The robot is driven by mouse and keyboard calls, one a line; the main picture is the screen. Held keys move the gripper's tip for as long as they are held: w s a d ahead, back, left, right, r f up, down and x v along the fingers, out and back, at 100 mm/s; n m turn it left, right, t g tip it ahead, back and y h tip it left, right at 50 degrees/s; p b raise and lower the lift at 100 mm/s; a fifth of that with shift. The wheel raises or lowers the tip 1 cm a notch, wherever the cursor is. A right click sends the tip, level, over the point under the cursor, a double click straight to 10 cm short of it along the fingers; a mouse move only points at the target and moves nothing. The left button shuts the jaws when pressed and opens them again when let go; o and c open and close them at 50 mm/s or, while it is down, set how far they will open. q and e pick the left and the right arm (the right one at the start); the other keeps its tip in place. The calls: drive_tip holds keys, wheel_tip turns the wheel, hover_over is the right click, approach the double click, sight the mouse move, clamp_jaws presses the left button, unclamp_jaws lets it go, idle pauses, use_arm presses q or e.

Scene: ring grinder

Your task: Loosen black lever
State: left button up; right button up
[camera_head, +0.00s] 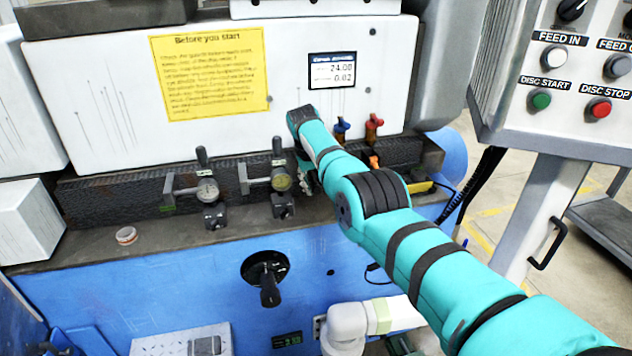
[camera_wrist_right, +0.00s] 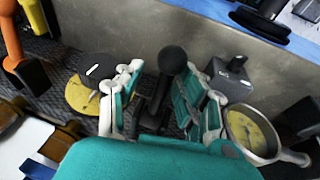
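In the right wrist view a black lever (camera_wrist_right: 157,95) with a round ball knob (camera_wrist_right: 172,60) stands between the two fingers of my right gripper (camera_wrist_right: 160,98). The fingers are spread, one on each side of it, with gaps visible near the knob. Contact lower down cannot be told. In the head view my teal right arm reaches to the machine's ledge, and its gripper (camera_head: 308,178) is mostly hidden behind the arm. Other black levers show there, on the left clamp (camera_head: 202,156) and the middle clamp (camera_head: 277,147). My left gripper is not in view.
Round dials flank the lever in the wrist view, left (camera_wrist_right: 82,97) and right (camera_wrist_right: 252,133). Red and blue knobs (camera_head: 373,128) stand behind my arm. A black handle (camera_head: 269,288) sticks out of the blue front. A control panel (camera_head: 560,80) stands at right.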

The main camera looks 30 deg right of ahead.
drive_tip(key=shift+a, duration=0.1)
drive_tip(key=shift+a+r, duration=0.1)
drive_tip(key=shift+r, duration=0.15)
drive_tip(key=v, duration=1.1)
drive_tip(key=shift+r, duration=0.2)
drive_tip(key=shift+s, duration=0.1)
